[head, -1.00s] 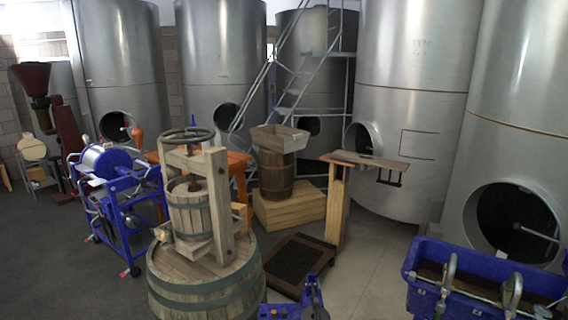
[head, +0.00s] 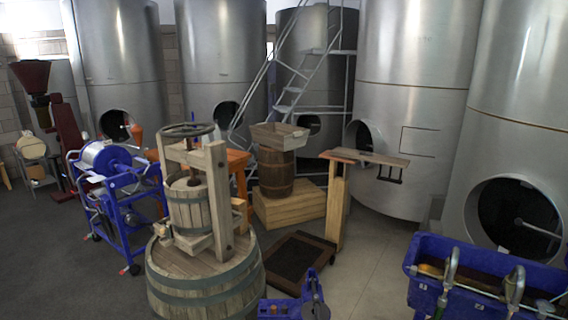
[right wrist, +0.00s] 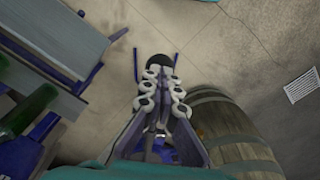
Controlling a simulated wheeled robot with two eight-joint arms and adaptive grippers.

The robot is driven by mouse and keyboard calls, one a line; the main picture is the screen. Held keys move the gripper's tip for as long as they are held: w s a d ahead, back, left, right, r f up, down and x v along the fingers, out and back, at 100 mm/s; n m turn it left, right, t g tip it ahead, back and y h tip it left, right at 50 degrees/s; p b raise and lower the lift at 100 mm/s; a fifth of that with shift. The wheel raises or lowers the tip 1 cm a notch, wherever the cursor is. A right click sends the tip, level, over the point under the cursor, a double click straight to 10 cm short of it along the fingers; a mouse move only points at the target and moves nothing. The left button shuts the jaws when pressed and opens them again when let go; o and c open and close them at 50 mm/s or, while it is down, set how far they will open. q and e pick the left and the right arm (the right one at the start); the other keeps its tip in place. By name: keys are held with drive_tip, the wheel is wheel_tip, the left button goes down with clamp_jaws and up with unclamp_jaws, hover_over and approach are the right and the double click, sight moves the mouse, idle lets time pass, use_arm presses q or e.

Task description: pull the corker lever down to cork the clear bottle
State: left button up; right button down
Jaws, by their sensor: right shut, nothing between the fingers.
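My right gripper (right wrist: 160,64) shows in the right wrist view, with its pale linked fingers drawn together and nothing between them. It is over the floor, with a barrel to its right and a bench to its left. A green bottle (right wrist: 36,108) lies at the left edge of that view, apart from the gripper. I cannot make out the clear bottle or be sure of the corker lever in either view. A blue fixture with a grey disc (head: 292,306) is cut off at the bottom of the head view; I cannot tell what it is. My left gripper is not in view.
A wooden press (head: 192,195) stands on a barrel (head: 205,285). A blue wheeled machine (head: 122,205) is left of it. A blue tub (head: 486,270) is at the right. The right wrist view shows a barrel (right wrist: 235,135) and a grey bench (right wrist: 62,35).

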drive_tip(key=shift+f+b, duration=0.95)
drive_tip(key=shift+f, duration=0.3)
drive_tip(key=shift+f, duration=0.15)
drive_tip(key=shift+s+f+b, duration=0.1)
drive_tip(key=shift+f+b, duration=0.9)
drive_tip(key=shift+b, duration=0.05)
drive_tip(key=shift+r, duration=0.15)
wheel_tip(320, 180, up, 9)
drive_tip(key=p, duration=0.7)
drive_tip(key=shift+r, duration=0.1)
